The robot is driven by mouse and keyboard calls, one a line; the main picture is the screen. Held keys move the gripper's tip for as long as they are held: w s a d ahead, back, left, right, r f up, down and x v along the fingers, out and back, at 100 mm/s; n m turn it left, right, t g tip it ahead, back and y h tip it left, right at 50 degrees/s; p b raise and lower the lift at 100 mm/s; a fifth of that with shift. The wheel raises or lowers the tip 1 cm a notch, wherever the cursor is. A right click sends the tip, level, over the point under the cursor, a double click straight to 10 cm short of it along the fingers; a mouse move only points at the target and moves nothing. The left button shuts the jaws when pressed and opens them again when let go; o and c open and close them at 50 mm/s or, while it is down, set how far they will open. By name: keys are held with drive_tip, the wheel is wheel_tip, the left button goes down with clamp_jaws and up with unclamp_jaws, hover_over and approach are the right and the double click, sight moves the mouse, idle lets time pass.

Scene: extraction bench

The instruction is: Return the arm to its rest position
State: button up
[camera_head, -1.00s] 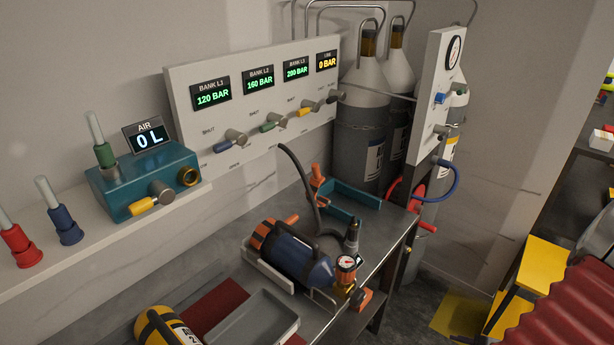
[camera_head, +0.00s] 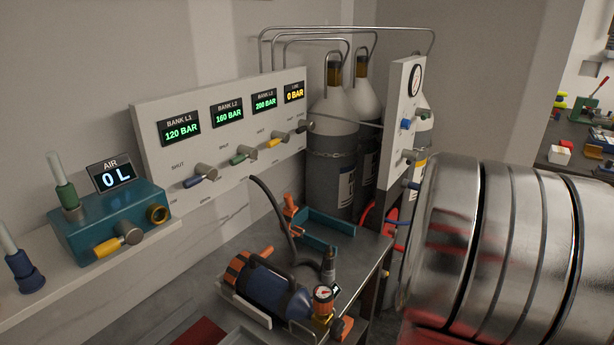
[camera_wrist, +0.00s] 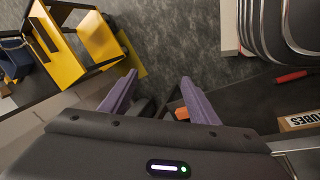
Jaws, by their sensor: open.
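My gripper (camera_wrist: 158,92) shows in the wrist view with its two purple fingers spread apart. Nothing is between the fingertips except a view of the grey floor below. In the head view the gripper itself is not seen. A large shiny ribbed metal cylinder (camera_head: 500,255) fills the right side of the head view, close to the camera; I cannot tell if it is part of me. It hides part of the bench's right end and the floor.
The bench (camera_head: 372,262) holds a blue cylinder with orange ends (camera_head: 268,285) and a teal tray (camera_head: 330,232). Behind are a valve panel (camera_head: 150,120) and tall gas cylinders (camera_head: 332,130). In the wrist view a yellow frame (camera_wrist: 95,40) stands upper left, with open floor (camera_wrist: 175,35) beside it.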

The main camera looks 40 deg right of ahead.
drive_tip(key=w+a+r+n+t+y, duration=0.1)
drive_tip(key=w+a+r+t, duration=0.1)
drive_tip(key=w+a+r, duration=0.2)
drive_tip(key=w+a+r+n+t+y, duration=0.1)
drive_tip(key=w+a+r, duration=0.3)
drive_tip(key=a+r, duration=0.6)
drive_tip(key=w+a+r+n+t+y, duration=0.1)
drive_tip(key=a+r, duration=0.5)
drive_tip(key=a, duration=1.8)
drive_tip(key=w+t+y, duration=0.1)
drive_tip(key=w+t, duration=0.1)
drive_tip(key=w, duration=0.1)
drive_tip(key=shift+w+r+n, duration=0.15)
drive_tip(key=shift+r+n, duration=0.25)
drive_tip(key=shift+c, duration=0.5)
